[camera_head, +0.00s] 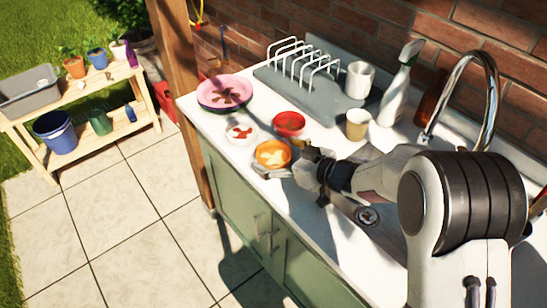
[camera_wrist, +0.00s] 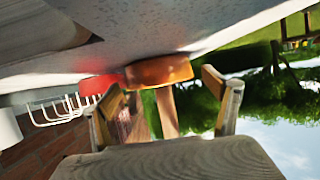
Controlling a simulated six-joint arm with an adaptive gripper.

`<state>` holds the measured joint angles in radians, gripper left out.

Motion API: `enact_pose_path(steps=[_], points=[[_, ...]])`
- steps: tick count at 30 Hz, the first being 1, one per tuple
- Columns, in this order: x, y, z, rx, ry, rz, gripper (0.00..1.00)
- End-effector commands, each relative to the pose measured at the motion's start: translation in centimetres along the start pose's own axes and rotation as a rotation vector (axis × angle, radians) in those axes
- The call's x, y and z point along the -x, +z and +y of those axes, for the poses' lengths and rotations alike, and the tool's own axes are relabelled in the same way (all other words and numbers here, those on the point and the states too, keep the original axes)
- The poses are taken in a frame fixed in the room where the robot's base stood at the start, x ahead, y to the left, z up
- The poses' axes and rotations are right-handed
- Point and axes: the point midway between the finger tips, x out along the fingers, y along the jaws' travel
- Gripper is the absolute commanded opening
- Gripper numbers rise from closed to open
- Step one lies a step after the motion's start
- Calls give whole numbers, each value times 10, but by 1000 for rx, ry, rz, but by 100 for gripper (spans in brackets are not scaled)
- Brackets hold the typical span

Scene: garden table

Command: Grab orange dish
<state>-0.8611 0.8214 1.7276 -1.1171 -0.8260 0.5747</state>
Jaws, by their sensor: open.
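The orange dish (camera_head: 273,154) is a small round bowl with a pale yellow patch inside. It sits on the white countertop near its front edge. In the wrist view the orange dish (camera_wrist: 158,71) shows side-on and upside down, ahead of and between the two fingers. My gripper (camera_head: 287,166) is beside the dish on its right and front side in the head view. In the wrist view my gripper (camera_wrist: 168,105) has its fingers spread, with nothing clearly held between them. I cannot tell whether a finger touches the dish.
A red bowl (camera_head: 289,123) stands close behind the orange dish. A white dish with a red patch (camera_head: 241,132) is to its left. Pink plates (camera_head: 225,92) lie further left. A dish rack (camera_head: 305,65), a tan cup (camera_head: 357,124) and a spray bottle (camera_head: 398,88) stand behind.

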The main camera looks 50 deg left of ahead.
Motion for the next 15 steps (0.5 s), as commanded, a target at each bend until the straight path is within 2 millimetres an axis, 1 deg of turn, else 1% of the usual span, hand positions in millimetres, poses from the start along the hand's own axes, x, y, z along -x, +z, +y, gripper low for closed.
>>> enact_pose_path(steps=[14,15], points=[[0,0,0,0,0,0,87],[0,0,0,0,0,0,85]])
